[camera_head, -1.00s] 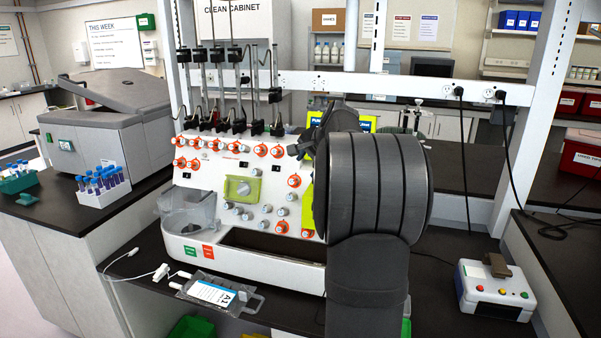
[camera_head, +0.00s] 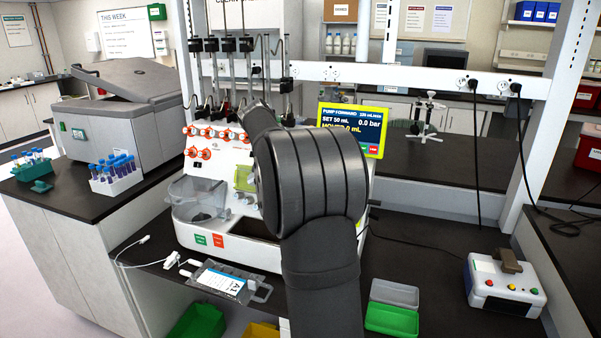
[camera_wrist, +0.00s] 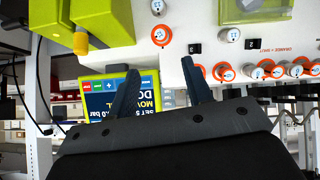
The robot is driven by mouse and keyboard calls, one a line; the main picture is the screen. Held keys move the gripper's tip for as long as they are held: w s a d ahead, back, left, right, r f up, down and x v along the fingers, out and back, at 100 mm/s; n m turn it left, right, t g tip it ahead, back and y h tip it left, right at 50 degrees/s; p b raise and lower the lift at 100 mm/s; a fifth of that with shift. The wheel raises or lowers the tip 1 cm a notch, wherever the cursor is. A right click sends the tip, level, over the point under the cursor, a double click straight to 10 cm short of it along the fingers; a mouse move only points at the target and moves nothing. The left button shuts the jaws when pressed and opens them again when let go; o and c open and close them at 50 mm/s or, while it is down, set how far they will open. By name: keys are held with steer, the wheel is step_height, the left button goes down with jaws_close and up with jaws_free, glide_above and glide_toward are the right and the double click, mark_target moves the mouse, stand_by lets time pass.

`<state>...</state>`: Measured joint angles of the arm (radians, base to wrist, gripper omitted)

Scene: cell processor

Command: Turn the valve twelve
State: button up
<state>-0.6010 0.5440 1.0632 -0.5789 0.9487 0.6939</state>
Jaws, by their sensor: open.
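The white cell processor (camera_head: 185,233) stands on the dark bench, with orange-ringed valves (camera_head: 210,132) on its front panel. My arm covers the panel's right part in the head view, and my gripper is hidden there. In the wrist view my gripper (camera_wrist: 160,80) is open and empty, its two dark fingers apart and pointing at the panel. An orange-ringed valve (camera_wrist: 161,36) lies just beyond the gap between the fingertips, not gripped. Other orange-ringed valves (camera_wrist: 223,72) sit to the right, near labels "3" and "2". I cannot read a label twelve.
Upright rods (camera_head: 245,75) rise behind the panel. A labelled bag (camera_head: 222,281) lies in front. A button box (camera_head: 505,286) stands at right.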

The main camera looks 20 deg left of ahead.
steer(key=x, duration=1.4)
steer(key=shift+w, duration=0.15)
steer(key=c, duration=1)
steer(key=shift+d+f+m+y, duration=0.15)
steer(key=shift+m+y, duration=0.85)
steer(key=shift+m, duration=1.1)
